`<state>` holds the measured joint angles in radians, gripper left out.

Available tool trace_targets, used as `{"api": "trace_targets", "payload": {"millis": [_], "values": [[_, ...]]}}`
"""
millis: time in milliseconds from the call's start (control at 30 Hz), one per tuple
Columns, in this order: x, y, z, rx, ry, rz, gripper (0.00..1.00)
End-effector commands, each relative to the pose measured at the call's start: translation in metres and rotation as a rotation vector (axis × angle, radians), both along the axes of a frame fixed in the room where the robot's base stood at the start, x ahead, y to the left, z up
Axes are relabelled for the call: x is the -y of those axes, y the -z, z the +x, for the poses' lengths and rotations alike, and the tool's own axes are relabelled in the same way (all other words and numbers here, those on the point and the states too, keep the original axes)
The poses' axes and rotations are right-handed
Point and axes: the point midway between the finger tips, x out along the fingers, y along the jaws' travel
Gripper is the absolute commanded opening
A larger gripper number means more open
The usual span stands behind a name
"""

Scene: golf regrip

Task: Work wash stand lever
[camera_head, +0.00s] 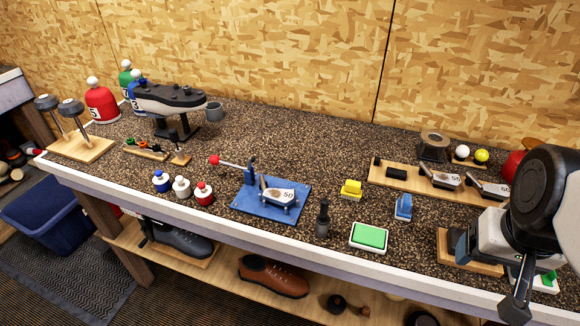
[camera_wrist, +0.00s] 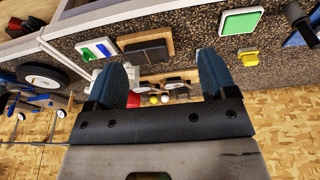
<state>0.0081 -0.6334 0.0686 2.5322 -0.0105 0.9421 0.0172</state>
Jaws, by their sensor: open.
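The wash stand is a blue base (camera_head: 240,207) in the middle of the bench in the head view, with a club head marked 50 (camera_head: 280,196) on it. Its lever (camera_head: 232,163) is a thin pale rod with a red knob (camera_head: 214,160), reaching left from a dark blue post (camera_head: 250,172). Part of the blue base shows at the right edge of the wrist view (camera_wrist: 303,37); the lever is not seen there. My gripper (camera_wrist: 160,82) is open and empty, fingers wide apart. It is at the right end of the bench, far from the lever.
Red, white and blue bottles (camera_head: 181,187) stand left of the base. A dark bottle (camera_head: 322,218), green pad (camera_head: 369,236), yellow block (camera_head: 351,188) and blue item (camera_head: 403,206) lie between the base and my arm. A wooden block (camera_wrist: 160,43) is near my gripper. A shoe stand (camera_head: 170,97) is behind.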

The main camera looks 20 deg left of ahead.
Motion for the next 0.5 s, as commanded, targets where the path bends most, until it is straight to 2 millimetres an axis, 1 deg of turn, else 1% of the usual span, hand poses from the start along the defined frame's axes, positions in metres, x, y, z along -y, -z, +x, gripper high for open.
{"api": "trace_targets", "payload": {"millis": [167, 267, 300, 500], "values": [[0.0, 0.0, 0.0, 0.0, 0.0, 0.0, 0.78], [0.0, 0.0, 0.0, 0.0, -0.001, 0.0, 0.64], [-0.001, 0.0, 0.001, -0.001, -0.003, -0.001, 0.58], [-0.007, -0.006, 0.013, -0.013, -0.041, -0.012, 0.58]]}}
